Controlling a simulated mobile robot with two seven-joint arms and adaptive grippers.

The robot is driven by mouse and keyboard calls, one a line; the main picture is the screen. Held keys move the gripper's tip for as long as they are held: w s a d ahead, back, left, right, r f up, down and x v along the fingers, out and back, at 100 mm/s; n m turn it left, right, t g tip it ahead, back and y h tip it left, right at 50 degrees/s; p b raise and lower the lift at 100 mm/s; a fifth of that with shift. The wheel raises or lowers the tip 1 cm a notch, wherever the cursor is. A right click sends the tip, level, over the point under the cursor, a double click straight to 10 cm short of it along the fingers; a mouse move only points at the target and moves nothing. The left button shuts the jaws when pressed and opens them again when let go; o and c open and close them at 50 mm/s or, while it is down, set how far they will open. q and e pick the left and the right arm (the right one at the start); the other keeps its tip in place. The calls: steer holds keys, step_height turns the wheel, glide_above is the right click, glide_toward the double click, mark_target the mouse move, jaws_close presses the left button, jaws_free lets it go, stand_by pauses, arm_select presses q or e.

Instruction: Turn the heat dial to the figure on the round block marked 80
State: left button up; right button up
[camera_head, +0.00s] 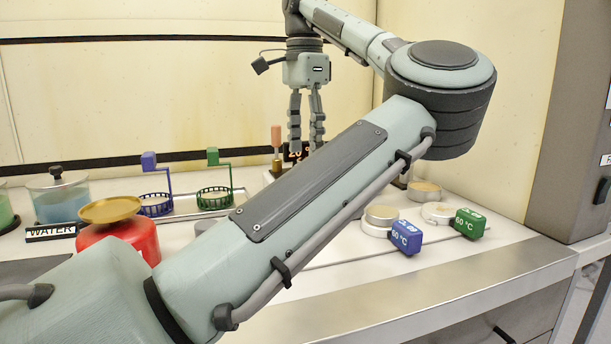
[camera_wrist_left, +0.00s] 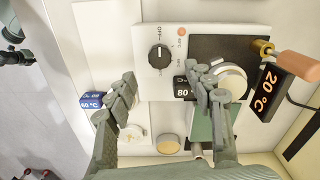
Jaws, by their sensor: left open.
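The heat dial (camera_wrist_left: 158,56) is a black knob on a white heater panel (camera_wrist_left: 145,38) in the left wrist view, with OFF printed beside it. Its pointer seems to face the OFF side. A pale round block (camera_wrist_left: 232,82) sits on the black plate, partly behind a finger.
A display (camera_wrist_left: 268,87) reads 20 °C beside a handle (camera_wrist_left: 300,65).

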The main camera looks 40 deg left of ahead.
arm_select(q)
step_height(320, 180, down, 7)
steer(key=shift+f, duration=0.1)
arm_select(e)
steer(key=shift+s+d+r, duration=0.2)
steer(key=shift+s+r, duration=0.05)
steer(key=shift+r, duration=0.1)
arm_select(q)
steer(key=shift+c, duration=0.3)
steer(key=c, duration=1.1)
arm_select(e)
steer(key=shift+w, duration=0.2)
